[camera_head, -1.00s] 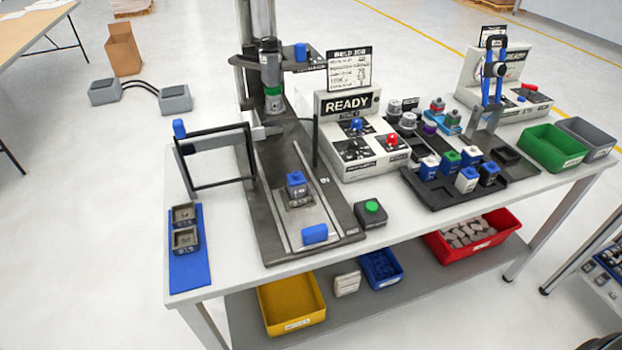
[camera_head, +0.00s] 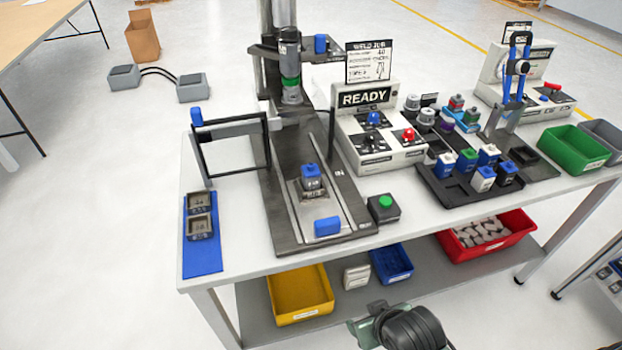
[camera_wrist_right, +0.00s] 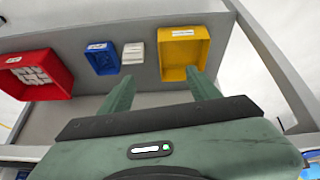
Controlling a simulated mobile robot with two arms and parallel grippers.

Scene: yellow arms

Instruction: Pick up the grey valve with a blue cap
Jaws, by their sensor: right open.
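A grey valve with a blue cap (camera_head: 311,178) stands upright on the fixture plate of the dark press base (camera_head: 276,215) in the head view. Other small capped valves stand in the black tray (camera_head: 450,197) to the right, including a dark one with a blue cap (camera_head: 507,173). My right gripper (camera_head: 362,328) shows at the bottom of the head view, in front of the table and well away from the valve. In the right wrist view its fingers (camera_wrist_right: 161,62) are apart with nothing between them. My left gripper is out of view.
The press column and a black frame (camera_head: 231,146) rise around the fixture. A READY control box (camera_head: 382,150) and a green-button box (camera_head: 384,209) stand to its right. Yellow (camera_head: 301,294), blue (camera_head: 392,264) and red (camera_head: 493,238) bins sit on the lower shelf.

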